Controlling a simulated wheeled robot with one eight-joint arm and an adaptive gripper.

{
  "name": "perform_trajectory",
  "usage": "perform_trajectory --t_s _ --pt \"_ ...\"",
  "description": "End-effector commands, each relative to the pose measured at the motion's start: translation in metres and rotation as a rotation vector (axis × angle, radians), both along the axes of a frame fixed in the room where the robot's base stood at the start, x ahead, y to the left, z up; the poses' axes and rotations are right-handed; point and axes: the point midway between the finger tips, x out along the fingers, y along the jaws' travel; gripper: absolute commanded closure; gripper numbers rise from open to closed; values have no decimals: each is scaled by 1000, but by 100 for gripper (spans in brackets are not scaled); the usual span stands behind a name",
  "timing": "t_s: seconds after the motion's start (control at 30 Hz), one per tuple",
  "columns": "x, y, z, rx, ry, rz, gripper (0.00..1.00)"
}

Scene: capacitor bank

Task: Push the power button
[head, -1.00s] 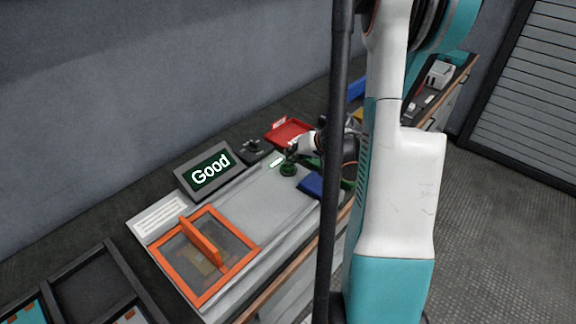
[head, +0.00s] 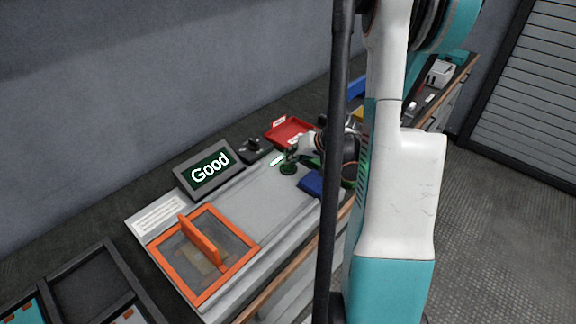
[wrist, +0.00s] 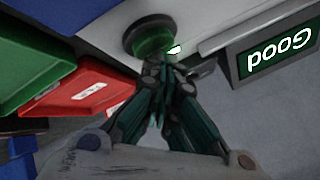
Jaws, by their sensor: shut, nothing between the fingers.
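The power button is a round green button (wrist: 152,40) in a dark ring, near the top middle of the wrist view. In the head view the green button (head: 288,168) sits on the grey panel (head: 268,195). My gripper (wrist: 160,78) is shut and empty, its fingertips at the button's near edge in the picture; whether they touch it cannot be told. In the head view my gripper (head: 292,155) is small, just above the button. The display (head: 210,168) reads "Good" and also shows in the wrist view (wrist: 280,48).
An orange-framed clear lid with a handle (head: 160,254) is on the panel's left part. A red tray (head: 290,130) and a blue bin (head: 312,183) are close to my gripper. A dark compartment tray (head: 88,285) is at the lower left.

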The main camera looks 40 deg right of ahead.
Motion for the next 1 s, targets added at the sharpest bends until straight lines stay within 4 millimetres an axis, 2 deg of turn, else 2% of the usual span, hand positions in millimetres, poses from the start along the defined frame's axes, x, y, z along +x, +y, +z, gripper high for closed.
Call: perform_trajectory --t_s 0.37,1.0 --pt "0 0 -1 0 1 1 100" --pt "0 0 9 0 0 0 100"
